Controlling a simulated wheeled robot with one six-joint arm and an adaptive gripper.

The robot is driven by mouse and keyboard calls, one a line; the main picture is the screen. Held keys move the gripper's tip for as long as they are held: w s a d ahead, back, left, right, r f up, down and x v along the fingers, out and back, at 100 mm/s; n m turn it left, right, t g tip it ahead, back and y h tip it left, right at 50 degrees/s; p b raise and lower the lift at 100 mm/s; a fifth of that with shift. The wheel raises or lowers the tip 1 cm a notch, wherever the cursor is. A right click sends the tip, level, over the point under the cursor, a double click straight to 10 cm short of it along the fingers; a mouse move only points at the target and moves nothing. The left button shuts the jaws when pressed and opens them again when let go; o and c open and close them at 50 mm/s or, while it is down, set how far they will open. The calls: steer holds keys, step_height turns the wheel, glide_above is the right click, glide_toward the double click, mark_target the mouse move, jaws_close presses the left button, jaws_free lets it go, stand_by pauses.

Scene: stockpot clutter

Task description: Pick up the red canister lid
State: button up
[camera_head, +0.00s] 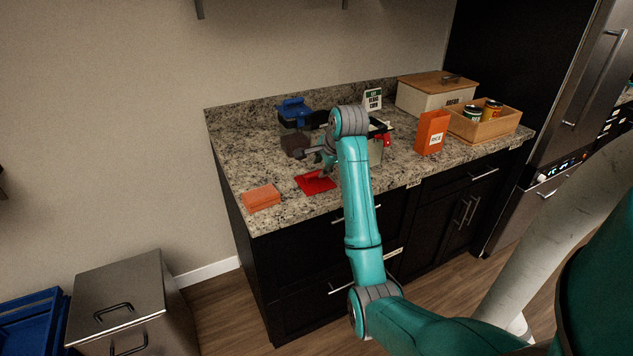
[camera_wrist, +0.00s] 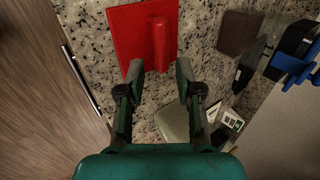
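The red canister lid (camera_head: 315,184) lies flat on the granite counter near its front edge, left of my arm. In the wrist view the lid (camera_wrist: 130,35) is a red square plate with a raised bar handle (camera_wrist: 160,43). My gripper (camera_wrist: 160,70) is open and empty, its two fingertips apart on either side of the handle's near end in the picture. I cannot tell how high the fingertips are above the lid. In the head view my gripper (camera_head: 325,160) is partly hidden by my arm, just behind the lid.
An orange box (camera_head: 262,197) lies left of the lid. A dark brown block (camera_head: 295,145) and a blue-topped item (camera_head: 294,110) stand behind it. An orange rice box (camera_head: 432,132), a wooden crate with cans (camera_head: 487,133) and a bread bin (camera_head: 436,95) stand to the right.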

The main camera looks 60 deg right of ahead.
mark_target(314, 174)
steer(key=shift+w+a+x, duration=0.1)
steer(key=shift+a+x, duration=0.05)
steer(key=shift+x, duration=0.8)
steer(key=shift+w+a+x, duration=0.1)
steer(key=shift+x, duration=0.85)
steer(key=shift+w+a+x, duration=0.1)
steer(key=shift+a+x, duration=0.05)
steer(key=shift+x, duration=0.8)
jaws_close()
